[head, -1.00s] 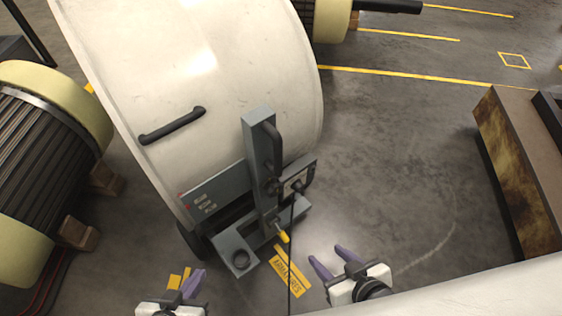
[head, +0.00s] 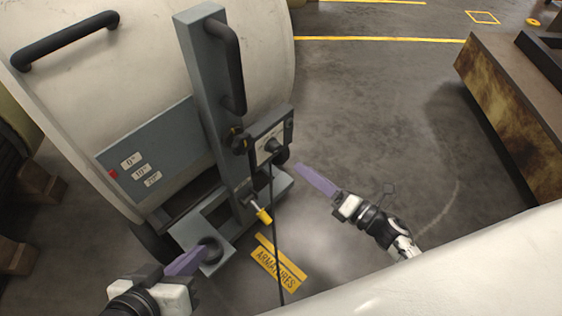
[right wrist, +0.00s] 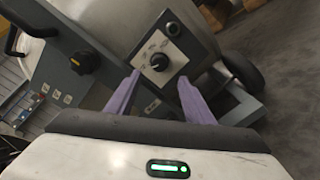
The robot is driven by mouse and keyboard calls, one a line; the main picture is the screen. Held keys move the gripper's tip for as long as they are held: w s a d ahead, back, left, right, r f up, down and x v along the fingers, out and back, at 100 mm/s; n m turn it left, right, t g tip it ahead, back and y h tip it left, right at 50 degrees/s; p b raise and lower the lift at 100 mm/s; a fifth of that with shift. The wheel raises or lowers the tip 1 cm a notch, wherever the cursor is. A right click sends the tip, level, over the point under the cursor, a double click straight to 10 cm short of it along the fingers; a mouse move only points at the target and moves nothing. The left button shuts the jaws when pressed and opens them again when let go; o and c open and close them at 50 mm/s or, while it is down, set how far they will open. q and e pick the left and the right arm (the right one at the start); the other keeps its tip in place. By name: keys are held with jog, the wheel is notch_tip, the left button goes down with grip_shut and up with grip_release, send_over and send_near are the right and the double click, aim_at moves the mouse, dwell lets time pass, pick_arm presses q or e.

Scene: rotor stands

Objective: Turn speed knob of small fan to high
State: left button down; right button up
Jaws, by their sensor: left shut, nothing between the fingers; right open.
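The small fan is a big white drum (head: 80,90) on a grey wheeled frame. Its small control box (head: 272,137) sits on the right side of the grey post. Marks around the knob are too small to read. My right gripper (head: 300,167) is to the right of the box, open, its purple fingers (right wrist: 159,78) pointing toward the knob without holding it. My left gripper (head: 206,248) is shut and empty by the frame's foot at lower left.
A black cable (head: 276,220) hangs from the box past a yellow-tipped lever (head: 263,215). A black handle (head: 228,65) is on the post and another black knob (right wrist: 79,62) is left of the box. A rusty block (head: 500,115) stands at right; floor between is clear.

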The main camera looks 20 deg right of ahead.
aim_at(278, 151)
jog(key=b+x, duration=0.2)
jog(key=x, duration=0.7)
jog(key=shift+w+a, duration=0.3)
jog(key=shift+w, duration=0.15)
pick_arm(q)
jog(key=shift+w+d+r+t+h, duration=0.15)
jog(key=shift+d+r+t+h, duration=0.15)
jog(key=shift+r, duration=0.2)
jog(key=shift+w+d+r+t+h, duration=0.1)
jog(key=shift+d+r+h, duration=0.1)
jog(key=shift+d+r, duration=0.25)
jog(key=shift+a, duration=0.1)
pick_arm(e)
jog(key=c, duration=1.1)
